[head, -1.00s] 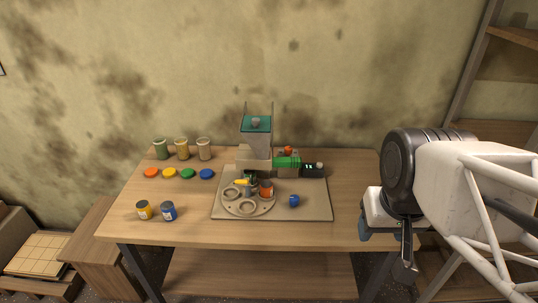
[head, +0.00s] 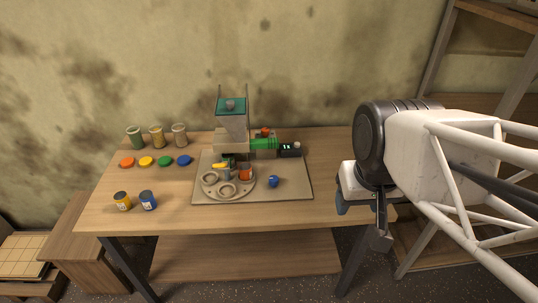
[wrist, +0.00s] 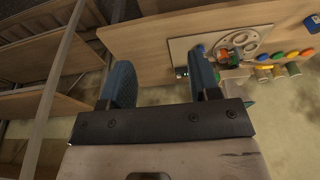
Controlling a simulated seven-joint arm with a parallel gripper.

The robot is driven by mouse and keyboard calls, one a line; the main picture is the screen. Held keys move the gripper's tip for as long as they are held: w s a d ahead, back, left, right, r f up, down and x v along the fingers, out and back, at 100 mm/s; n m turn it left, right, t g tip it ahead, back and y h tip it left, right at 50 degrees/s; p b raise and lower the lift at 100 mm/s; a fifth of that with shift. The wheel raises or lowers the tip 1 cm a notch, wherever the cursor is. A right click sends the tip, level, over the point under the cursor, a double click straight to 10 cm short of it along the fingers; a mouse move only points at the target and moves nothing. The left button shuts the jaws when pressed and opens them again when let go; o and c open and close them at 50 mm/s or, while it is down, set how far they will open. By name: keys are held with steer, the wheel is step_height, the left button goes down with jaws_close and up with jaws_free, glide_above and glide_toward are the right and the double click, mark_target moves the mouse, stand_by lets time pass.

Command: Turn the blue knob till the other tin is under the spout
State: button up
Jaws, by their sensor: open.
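The blue knob (head: 273,181) stands on the pale base board, right of the round turntable (head: 246,188) with its ring-shaped holes. An orange tin (head: 245,174) sits at the turntable's right back. A second tin (head: 225,173), partly hidden and hard to make out, is near the yellow piece under the machine. The hopper (head: 231,122) with a teal top rises behind; the spout is not clear. My gripper (head: 342,203) is right of the table's middle, well away from the knob. In the wrist view my gripper (wrist: 160,75) has its blue fingers wide apart with nothing between them.
A yellow tin (head: 123,201) and a blue tin (head: 148,200) stand at the table's front left. Several jars (head: 157,137) and coloured lids (head: 146,161) are behind them. A green part and a dark box (head: 290,150) adjoin the machine. The table's right front is bare.

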steer(key=shift+o, duration=0.6)
steer(key=shift+w, duration=0.1)
steer(key=m+g, duration=0.3)
steer(key=m, duration=0.7)
glide_above(273, 178)
step_height(273, 178, down, 23)
steer(key=shift+d+f, duration=0.1)
steer(key=shift+f, duration=0.1)
steer(key=shift+f, duration=3.75)
